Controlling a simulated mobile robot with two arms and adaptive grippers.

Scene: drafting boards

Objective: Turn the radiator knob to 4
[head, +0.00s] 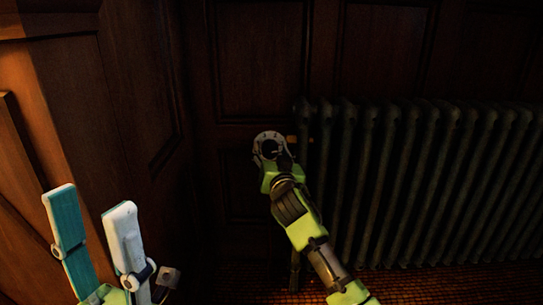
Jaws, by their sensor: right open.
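The radiator knob (270,135) is a round grey piece with a pale rim, at the left end of the radiator. Small marks show on its rim, but they are too small and dark to read. My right gripper (273,168) is at the knob and covers its lower part. It is open, but its fingertips are hard to make out, and I cannot tell whether they touch the knob. My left gripper (91,205) is at the lower left, away from the knob. Its teal and white fingers stand apart with nothing between them.
A dark ribbed radiator (430,185) fills the right side, against a dark panelled wall (260,60). A brown wood panel (130,80) stands at the left, behind my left gripper. The patterned floor (440,285) shows at the bottom right.

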